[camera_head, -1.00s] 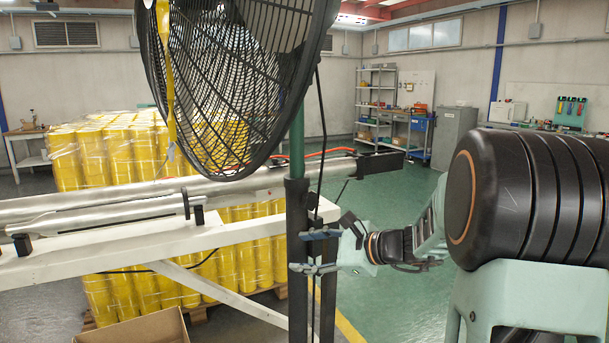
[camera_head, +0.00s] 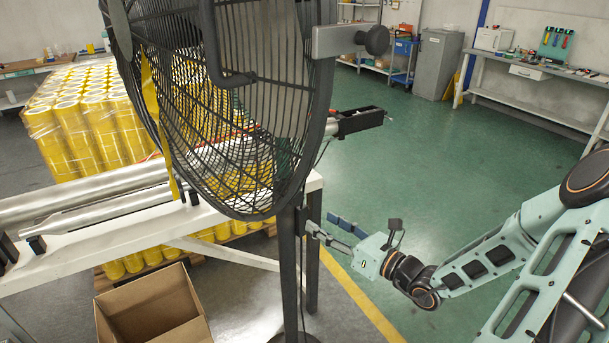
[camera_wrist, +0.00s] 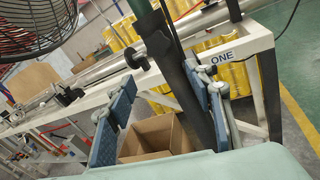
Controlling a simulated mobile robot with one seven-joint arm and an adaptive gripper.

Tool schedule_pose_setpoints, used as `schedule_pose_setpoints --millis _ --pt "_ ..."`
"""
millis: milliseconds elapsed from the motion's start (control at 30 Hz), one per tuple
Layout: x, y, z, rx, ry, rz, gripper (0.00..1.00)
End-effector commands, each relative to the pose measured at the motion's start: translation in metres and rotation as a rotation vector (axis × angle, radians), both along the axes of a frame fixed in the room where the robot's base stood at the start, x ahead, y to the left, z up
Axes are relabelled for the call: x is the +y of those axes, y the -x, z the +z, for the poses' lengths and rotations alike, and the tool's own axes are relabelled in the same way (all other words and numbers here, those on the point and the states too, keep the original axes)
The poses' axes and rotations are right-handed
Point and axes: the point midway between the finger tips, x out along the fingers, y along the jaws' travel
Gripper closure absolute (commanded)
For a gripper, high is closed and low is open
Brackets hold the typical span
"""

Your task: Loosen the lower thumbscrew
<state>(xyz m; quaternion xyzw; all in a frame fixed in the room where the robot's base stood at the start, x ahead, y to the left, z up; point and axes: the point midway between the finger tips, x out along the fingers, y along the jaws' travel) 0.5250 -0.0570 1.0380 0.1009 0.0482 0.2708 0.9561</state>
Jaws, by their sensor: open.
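The black pole (camera_head: 290,270) of a large caged fan (camera_head: 235,110) stands beside the white bench. A dark round knob (camera_wrist: 137,58) juts from the left side of the pole in the wrist view. I cannot tell for sure that it is the lower thumbscrew; no lower thumbscrew shows clearly in the head view. Another dark knob (camera_head: 377,40) sits on a grey bracket high at the fan. My gripper (camera_head: 330,228) is open, right of and close to the pole. In the wrist view its blue-padded fingers (camera_wrist: 172,88) are apart, the right one overlapping the pole; contact is unclear.
The white bench (camera_head: 240,250) carries silver tubes, left of the pole. An open cardboard box (camera_head: 150,310) stands on the floor below. Yellow rolls (camera_head: 75,120) are stacked behind. Yellow tape hangs at the fan cage. The green floor right of the pole is mostly clear.

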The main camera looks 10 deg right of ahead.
Motion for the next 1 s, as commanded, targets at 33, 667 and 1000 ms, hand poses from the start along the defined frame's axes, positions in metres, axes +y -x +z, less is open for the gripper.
schedule_pose_setpoints --millis 33,667,1000 --pt "-0.001 0.002 0.014 0.001 -0.029 -0.013 0.52" --pt "0.036 -0.058 0.021 -0.002 -0.074 -0.031 0.52" --pt "0.052 -0.088 0.02 -0.001 -0.073 -0.034 0.52"
